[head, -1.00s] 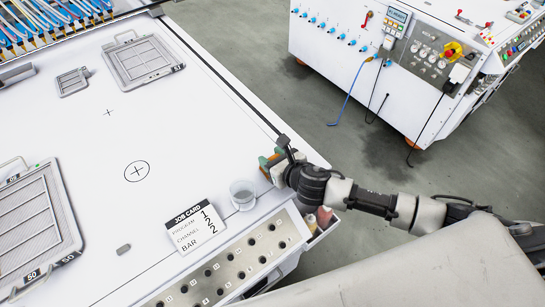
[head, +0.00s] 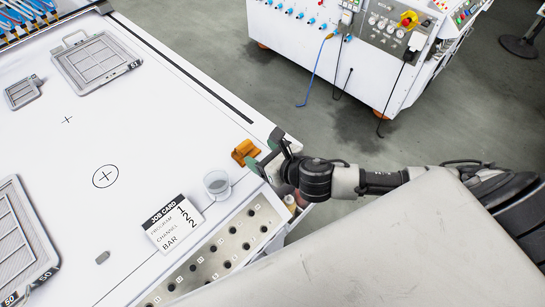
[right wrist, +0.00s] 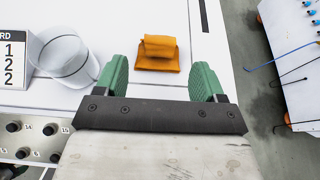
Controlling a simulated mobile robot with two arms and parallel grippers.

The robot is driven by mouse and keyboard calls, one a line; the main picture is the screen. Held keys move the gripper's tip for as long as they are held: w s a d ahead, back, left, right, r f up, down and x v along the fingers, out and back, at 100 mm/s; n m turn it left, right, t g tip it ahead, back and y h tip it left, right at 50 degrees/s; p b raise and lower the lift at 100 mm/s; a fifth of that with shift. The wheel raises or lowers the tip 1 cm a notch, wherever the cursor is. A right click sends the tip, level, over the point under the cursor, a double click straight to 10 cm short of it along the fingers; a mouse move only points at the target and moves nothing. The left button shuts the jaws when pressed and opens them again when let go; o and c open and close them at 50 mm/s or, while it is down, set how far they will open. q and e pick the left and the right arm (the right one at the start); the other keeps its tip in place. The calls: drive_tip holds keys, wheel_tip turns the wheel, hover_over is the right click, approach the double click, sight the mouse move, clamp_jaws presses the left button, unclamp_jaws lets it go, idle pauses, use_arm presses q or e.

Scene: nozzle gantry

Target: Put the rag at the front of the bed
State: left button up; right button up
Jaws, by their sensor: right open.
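The rag is a folded orange cloth (head: 246,151) lying on the white bed (head: 140,120) near its right front corner, just behind the clear cup. It also shows in the right wrist view (right wrist: 158,54), lying flat with a raised fold. My right gripper (head: 262,153) is open, its green fingers apart on the near right side of the rag. In the right wrist view the rag lies beyond the fingertips (right wrist: 160,76), in line with the gap, with nothing held. My left gripper is not in view.
A clear cup (head: 217,185) stands close to the rag and beside my right gripper's left finger. A job card (head: 174,223) lies left of the cup. Grey framed screens (head: 97,62) lie on the bed. A panel of numbered holes (head: 228,244) runs along the front edge.

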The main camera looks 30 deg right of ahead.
drive_tip(key=shift+v, duration=1.8)
